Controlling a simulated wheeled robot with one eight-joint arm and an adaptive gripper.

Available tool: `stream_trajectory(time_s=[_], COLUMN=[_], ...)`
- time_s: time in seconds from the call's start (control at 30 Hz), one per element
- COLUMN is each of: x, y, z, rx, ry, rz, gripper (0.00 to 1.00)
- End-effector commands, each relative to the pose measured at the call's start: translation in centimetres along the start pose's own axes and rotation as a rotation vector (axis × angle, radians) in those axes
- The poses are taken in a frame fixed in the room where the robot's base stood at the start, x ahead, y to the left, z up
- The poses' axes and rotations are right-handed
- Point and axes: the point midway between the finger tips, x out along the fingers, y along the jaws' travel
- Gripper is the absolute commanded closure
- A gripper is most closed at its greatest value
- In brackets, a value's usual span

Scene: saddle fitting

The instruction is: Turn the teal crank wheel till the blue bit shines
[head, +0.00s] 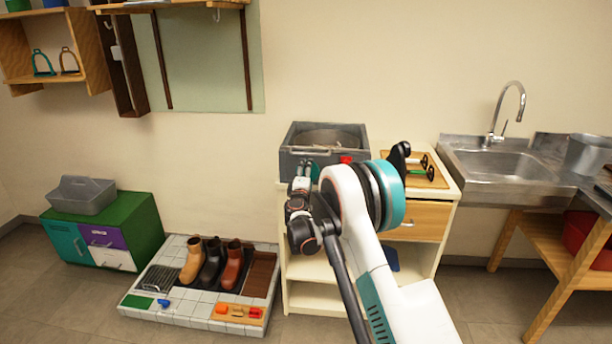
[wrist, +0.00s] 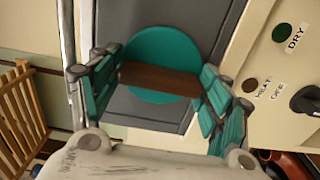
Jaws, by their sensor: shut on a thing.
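The teal crank wheel (wrist: 165,52) shows in the wrist view as a round disc on a dark grey panel. A brown bar (wrist: 160,79) crosses its face. My gripper (wrist: 162,84) has its teal-padded fingers on either side of the bar and is shut on it. In the head view my gripper (head: 303,172) is at the front of a grey machine (head: 293,163) with a round basin, and the wheel is mostly hidden there by my arm. I see no shining blue bit in either view.
Beside the wheel, a cream panel carries a green round spot (wrist: 282,32) marked DRY, a dark spot marked HEAT and a black knob (wrist: 308,99). A slatted wooden piece (wrist: 22,110) stands at lower left. A boot tray (head: 185,308) is on the floor, left of the cabinet.

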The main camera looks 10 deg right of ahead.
Motion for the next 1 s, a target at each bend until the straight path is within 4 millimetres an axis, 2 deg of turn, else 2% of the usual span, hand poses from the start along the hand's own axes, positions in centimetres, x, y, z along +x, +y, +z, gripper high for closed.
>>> stream_trajectory(time_s=[0.4,0.9,0.93,1.0], x=[0.0,-0.01,-0.01,-0.02], y=[-0.04,-0.06,-0.06,-0.07], z=[-0.18,-0.2,-0.2,-0.19], rx=[-0.164,-0.181,-0.181,-0.18], ry=[0.004,0.004,0.004,0.004], rz=[0.0,0.0,0.0,0.0], gripper=[0.52,0.52,0.24,0.13])
